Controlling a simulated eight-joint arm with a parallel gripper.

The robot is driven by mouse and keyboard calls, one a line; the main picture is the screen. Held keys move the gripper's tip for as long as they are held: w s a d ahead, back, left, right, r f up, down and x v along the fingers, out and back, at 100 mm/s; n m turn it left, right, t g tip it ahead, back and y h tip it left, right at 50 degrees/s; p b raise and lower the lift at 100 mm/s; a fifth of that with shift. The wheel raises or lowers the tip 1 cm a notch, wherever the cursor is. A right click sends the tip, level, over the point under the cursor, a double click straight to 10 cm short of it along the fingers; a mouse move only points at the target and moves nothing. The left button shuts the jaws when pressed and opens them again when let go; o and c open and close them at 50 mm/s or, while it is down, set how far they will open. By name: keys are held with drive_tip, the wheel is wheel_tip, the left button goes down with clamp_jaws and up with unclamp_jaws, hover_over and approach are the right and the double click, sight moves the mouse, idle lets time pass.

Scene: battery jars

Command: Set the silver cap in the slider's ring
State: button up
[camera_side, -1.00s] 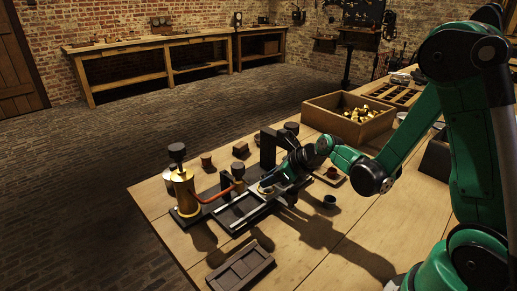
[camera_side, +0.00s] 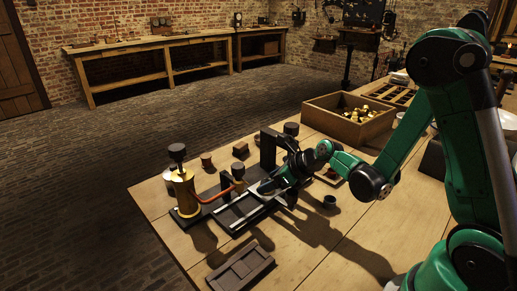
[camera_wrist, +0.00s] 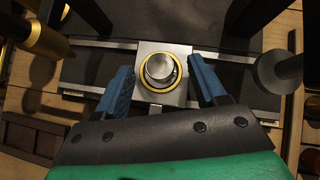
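The silver cap (camera_wrist: 160,69) is seen from above in the wrist view, with the brass-coloured ring (camera_wrist: 176,82) around it. Cap and ring sit on the square metal slider (camera_wrist: 150,95), which lies on a dark rail. How deep the cap sits cannot be told. My gripper (camera_wrist: 161,66) is open, one blue finger on each side of the slider, with visible gaps to the cap. In the side view my gripper (camera_side: 268,187) is low over the rail fixture (camera_side: 235,213) and hides the cap and ring.
A brass pump-like cylinder (camera_side: 184,195) with a black knob stands at the fixture's left end. A dark upright frame (camera_side: 268,150) rises behind my gripper. The front right tabletop is clear.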

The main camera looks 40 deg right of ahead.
drive_tip(key=shift+r, duration=0.2)
drive_tip(key=v, duration=1.2)
drive_tip(key=s+a+r+n+g+h, duration=0.1)
drive_tip(key=a+n, duration=0.2)
drive_tip(key=n, duration=1.3)
drive_tip(key=s+a+n+h, duration=0.1)
drive_tip(key=a+n, duration=0.3)
drive_tip(key=n, duration=1.2)
drive_tip(key=shift+s+r+n+g, duration=0.25)
drive_tip(key=shift+r+n+g, duration=0.05)
drive_tip(key=shift+r+g, duration=0.1)
